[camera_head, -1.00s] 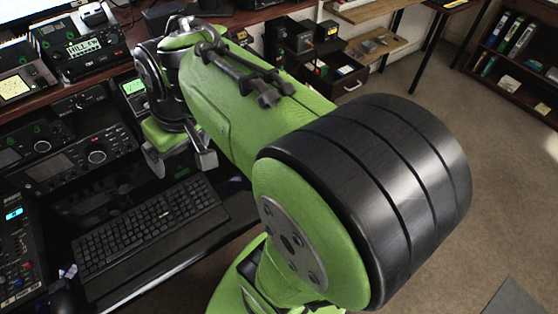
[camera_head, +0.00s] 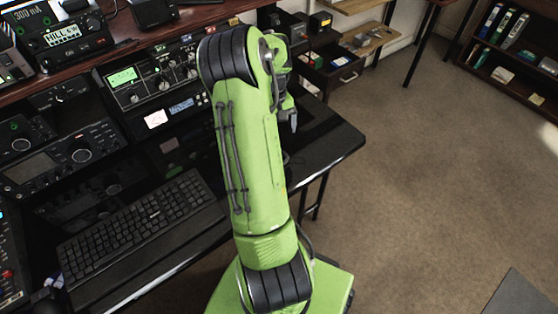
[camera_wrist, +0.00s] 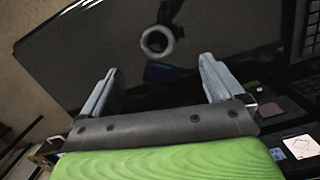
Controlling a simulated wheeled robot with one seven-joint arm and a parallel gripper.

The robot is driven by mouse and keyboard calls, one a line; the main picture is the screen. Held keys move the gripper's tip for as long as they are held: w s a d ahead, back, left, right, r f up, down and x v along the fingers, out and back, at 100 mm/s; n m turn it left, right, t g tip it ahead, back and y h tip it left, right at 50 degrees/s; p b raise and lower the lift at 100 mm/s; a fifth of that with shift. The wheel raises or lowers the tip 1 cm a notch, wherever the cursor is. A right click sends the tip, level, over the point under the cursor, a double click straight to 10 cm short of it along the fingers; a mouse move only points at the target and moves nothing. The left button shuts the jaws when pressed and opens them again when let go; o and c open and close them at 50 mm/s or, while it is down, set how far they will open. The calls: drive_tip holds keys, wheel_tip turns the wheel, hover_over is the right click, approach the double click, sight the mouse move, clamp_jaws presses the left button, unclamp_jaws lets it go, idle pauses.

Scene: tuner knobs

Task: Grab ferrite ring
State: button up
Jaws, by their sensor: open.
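A pale grey ring (camera_wrist: 157,41), likely the ferrite ring, shows in the wrist view on the dark, glossy desk top. A dark piece touches or overlaps its upper right side. My gripper (camera_wrist: 160,68) is open, with its two grey fingers apart and nothing between them. The ring shows beyond the fingertips, about midway between them. In the head view my gripper (camera_head: 290,115) is partly hidden behind my green arm, over the right part of the desk. The ring cannot be made out there.
The black desk (camera_head: 330,140) has a clear right end. A keyboard (camera_head: 142,220) lies on it at left. Radio units (camera_head: 150,80) line its back. An open drawer box (camera_head: 335,70) stands behind, and open floor lies to the right.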

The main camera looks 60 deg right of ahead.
drive_tip(key=f, duration=0.2)
drive_tip(key=f+b, duration=0.1)
drive_tip(key=f, duration=0.1)
drive_tip(key=shift+s+a+f, duration=0.15)
drive_tip(key=shift+s+f, duration=0.05)
drive_tip(key=shift+f, duration=0.1)
drive_tip(key=f, duration=0.1)
drive_tip(key=f+b, duration=0.1)
drive_tip(key=f, duration=0.3)
drive_tip(key=shift+s+f+b, duration=0.1)
drive_tip(key=shift+s+b, duration=0.15)
drive_tip(key=shift+b, duration=0.1)
drive_tip(key=c, duration=1.2)
drive_tip(key=shift+r, duration=0.25)
